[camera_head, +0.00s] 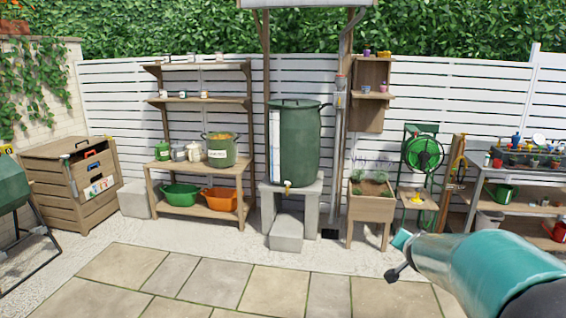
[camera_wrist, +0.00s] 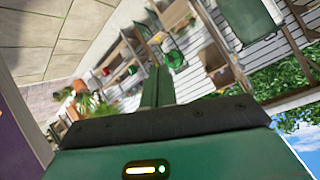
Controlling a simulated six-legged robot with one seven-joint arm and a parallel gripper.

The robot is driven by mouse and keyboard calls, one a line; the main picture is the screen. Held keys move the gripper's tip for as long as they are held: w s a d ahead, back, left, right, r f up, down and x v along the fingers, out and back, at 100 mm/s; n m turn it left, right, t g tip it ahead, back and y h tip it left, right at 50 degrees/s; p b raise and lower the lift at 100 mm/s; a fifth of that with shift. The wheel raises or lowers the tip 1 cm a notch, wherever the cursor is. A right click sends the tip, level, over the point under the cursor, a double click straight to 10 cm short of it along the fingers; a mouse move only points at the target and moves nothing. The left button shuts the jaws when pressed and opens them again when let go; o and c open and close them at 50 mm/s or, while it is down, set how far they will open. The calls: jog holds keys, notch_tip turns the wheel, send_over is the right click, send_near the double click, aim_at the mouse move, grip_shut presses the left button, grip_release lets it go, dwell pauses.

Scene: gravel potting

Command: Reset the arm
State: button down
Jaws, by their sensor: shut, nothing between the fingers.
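My gripper (camera_wrist: 157,75) shows in the wrist view as two green fingers pressed together, shut and empty, with a dark plate and green housing behind them. The wrist view is tilted, and the fingers point towards the garden's shelves and fence, touching nothing. In the head view my teal and grey arm reaches in from the lower right corner, in front of the paving. The gripper's fingers cannot be clearly made out there.
A green water barrel (camera_head: 296,145) stands on grey blocks by the white fence. A wooden shelf (camera_head: 204,65), a planter box (camera_head: 371,208), a hose reel (camera_head: 422,153) and a potting bench (camera_head: 520,173) line the back. The paving (camera_head: 205,276) in front is clear.

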jog(key=s+a+r+n+g+y, duration=0.1)
jog(key=s+a+r+n+y, duration=0.15)
jog(key=s+a, duration=0.5)
jog(key=s+a+r+n+g+y, duration=0.1)
jog(key=s+a+r+n+y, duration=0.15)
jog(key=s+a, duration=0.5)
jog(key=s+a+f+n+g, duration=0.1)
jog(key=s+a+n, duration=0.1)
jog(key=s, duration=0.6)
jog(key=s+a+f+n+g, duration=0.2)
jog(key=s, duration=0.6)
jog(key=shift+h, duration=0.4)
jog(key=shift+s+d+f, duration=0.1)
